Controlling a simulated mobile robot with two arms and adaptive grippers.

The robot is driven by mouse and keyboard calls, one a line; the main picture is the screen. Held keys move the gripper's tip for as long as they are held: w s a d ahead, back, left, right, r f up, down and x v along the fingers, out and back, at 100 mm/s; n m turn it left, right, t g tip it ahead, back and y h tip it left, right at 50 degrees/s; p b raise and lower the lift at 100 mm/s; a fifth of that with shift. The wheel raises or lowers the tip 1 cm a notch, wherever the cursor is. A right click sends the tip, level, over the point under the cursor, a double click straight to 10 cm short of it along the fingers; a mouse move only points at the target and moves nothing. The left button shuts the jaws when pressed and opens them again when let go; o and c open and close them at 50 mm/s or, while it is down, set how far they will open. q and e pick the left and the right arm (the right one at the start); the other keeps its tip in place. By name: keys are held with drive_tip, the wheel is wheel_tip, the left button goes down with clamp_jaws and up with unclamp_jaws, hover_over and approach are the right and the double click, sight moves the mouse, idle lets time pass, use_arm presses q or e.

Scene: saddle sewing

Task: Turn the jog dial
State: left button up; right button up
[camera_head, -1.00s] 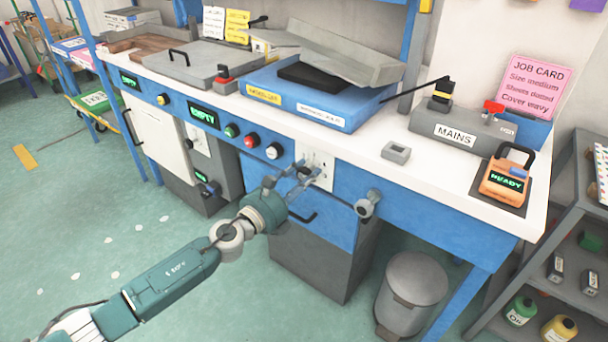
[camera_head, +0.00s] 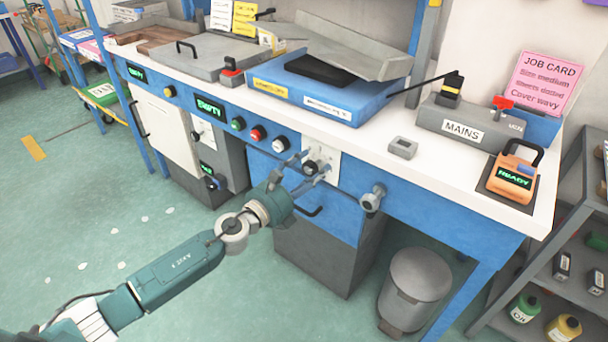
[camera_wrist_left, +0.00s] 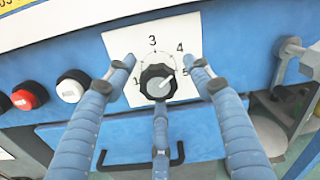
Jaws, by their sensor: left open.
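The jog dial (camera_wrist_left: 158,82) is a round black knob with a white pointer line, on a white plate (camera_wrist_left: 185,38) marked with numbers. Its pointer aims up and right, between the 4 and the 5. In the head view, the plate (camera_head: 328,160) is on the blue bench front. My left gripper (camera_head: 308,168) is at the dial and partly hides it. In the left wrist view, the open fingers of my left gripper (camera_wrist_left: 162,70) stand left, right and below the knob, with gaps visible at the sides. I cannot tell whether the lower finger touches it. My right gripper is out of view.
A red button (camera_wrist_left: 28,96) and a white button (camera_wrist_left: 72,86) are left of the dial. A grey round fitting (camera_head: 372,199) sticks out to the right. A black drawer handle (camera_wrist_left: 140,160) is below. A grey bin (camera_head: 415,285) stands on the floor.

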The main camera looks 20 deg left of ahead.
use_arm(q)
drive_tip(key=v, duration=1.2)
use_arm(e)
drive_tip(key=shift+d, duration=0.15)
use_arm(q)
drive_tip(key=shift+w, duration=0.1)
